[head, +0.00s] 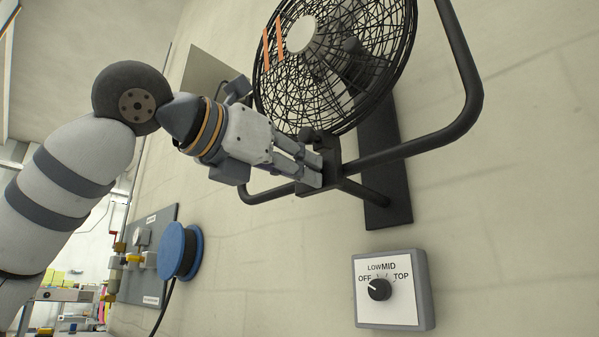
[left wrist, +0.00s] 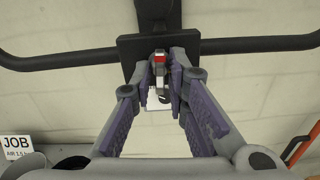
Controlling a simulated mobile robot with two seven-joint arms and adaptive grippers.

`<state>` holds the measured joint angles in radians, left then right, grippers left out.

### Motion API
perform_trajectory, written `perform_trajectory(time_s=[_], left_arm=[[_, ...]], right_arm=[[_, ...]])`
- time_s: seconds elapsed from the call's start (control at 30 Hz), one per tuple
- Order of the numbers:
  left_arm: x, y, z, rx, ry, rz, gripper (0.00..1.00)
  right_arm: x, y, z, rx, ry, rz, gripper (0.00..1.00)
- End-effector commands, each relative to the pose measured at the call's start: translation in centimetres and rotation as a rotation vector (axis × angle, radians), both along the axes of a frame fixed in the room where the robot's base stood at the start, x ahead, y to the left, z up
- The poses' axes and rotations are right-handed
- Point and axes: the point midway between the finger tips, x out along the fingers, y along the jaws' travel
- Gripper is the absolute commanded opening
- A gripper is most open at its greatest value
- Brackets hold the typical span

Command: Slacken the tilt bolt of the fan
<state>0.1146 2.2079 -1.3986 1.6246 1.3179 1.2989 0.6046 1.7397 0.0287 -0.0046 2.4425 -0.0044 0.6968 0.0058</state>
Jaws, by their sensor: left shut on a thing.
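The fan (head: 285,95) is a black wire cage with a pale hub, held in a black tubular yoke (head: 470,85) on the wall. My left gripper (head: 312,172) reaches from the left to the black bracket below the cage. In the left wrist view, the black bracket plate (left wrist: 128,46) lies just beyond the fingertips. The tilt bolt (left wrist: 160,60), a small grey part with a red mark, sits between the fingertips of my left gripper (left wrist: 172,72), which are shut on it. The fingers mostly hide the bolt in the head view. My right gripper is out of view.
A wall switch box (head: 418,290) sits below right, its black knob (head: 380,289) pointing towards OFF. Orange ribbons (head: 273,43) lie across the cage. A blue reel (head: 180,251) is on a wall panel at lower left. The wall between reel and switch is bare.

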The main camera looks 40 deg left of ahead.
Motion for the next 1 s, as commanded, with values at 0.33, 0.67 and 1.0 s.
perform_trajectory(time_s=[0.33, 0.67, 1.0], left_arm=[[0.0, 0.0, -0.1, -0.011, 0.005, -0.001, 0.0], [0.0, 0.0, -0.1, -0.011, 0.003, -0.001, 0.27], [-3.1, 0.3, 0.1, -0.01, -0.003, -0.001, 0.27]], right_arm=[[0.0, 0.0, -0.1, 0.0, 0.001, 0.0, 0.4], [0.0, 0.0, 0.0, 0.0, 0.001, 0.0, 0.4], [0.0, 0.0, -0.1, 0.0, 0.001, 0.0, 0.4]])
